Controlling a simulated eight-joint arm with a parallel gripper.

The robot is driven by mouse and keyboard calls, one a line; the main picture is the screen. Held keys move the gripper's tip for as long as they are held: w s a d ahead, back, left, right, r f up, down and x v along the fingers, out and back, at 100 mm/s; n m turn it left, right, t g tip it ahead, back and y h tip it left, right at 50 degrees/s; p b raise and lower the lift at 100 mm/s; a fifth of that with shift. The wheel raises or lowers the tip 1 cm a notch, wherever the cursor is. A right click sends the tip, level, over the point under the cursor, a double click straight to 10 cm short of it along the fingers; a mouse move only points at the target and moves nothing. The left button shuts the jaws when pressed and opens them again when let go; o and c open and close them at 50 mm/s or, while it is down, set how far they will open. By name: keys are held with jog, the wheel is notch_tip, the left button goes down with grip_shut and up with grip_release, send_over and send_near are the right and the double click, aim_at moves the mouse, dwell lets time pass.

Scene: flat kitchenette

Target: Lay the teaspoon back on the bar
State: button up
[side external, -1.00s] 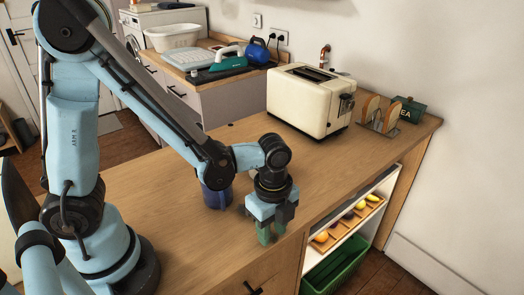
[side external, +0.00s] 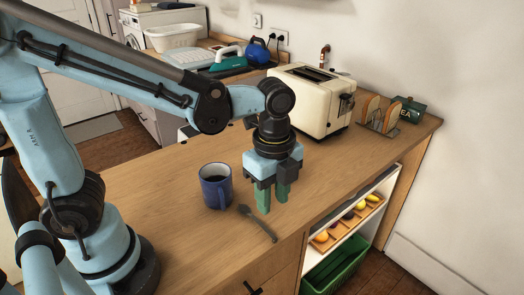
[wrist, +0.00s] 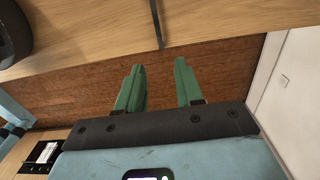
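The dark grey teaspoon (side external: 258,223) lies on the wooden bar (side external: 165,225), to the right of the blue mug (side external: 216,190), with its handle toward the front edge. In the wrist view, the teaspoon's thin handle (wrist: 157,25) reaches the bar's edge (wrist: 90,62). My gripper (side external: 273,205) hangs above the bar behind the teaspoon, apart from it. In the wrist view, its green fingers (wrist: 159,65) are spread with nothing between them. The mug holds a dark drink, and part of it shows in the wrist view (wrist: 12,35).
A cream toaster (side external: 310,100), a toast rack (side external: 380,115) and a dark green tea tin (side external: 410,108) stand at the bar's far end. Below are a shelf with fruit (side external: 345,222) and a green crate (side external: 338,265). The bar left of the mug is clear.

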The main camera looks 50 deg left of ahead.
jog(key=a+r+n+t, duration=0.4)
jog(key=a+n+t, duration=0.3)
jog(key=n, duration=1.1)
jog(key=a, duration=0.3)
jog(key=shift+s, duration=0.25)
